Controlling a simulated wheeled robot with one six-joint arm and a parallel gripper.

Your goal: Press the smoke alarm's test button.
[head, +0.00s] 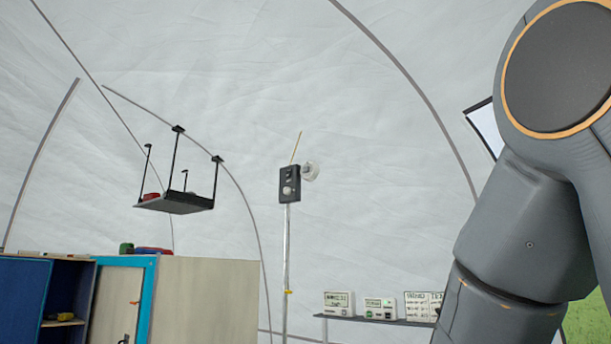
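A small white round device (310,171), which looks like the smoke alarm, is high up near the middle of the head view. It sits just right of a dark box (290,185) on top of a thin upright pole (286,265). I cannot tell whether it is fixed to the box or to the tent wall behind. Its test button is too small to make out. My arm fills the right side of the view, but my gripper is out of view.
A hanging shelf (174,204) is at the upper left. A blue cabinet (22,295) and a blue-framed door (118,300) stand at the lower left. A wall shelf (375,321) with several small display devices is at the lower right. Space around the pole's top looks clear.

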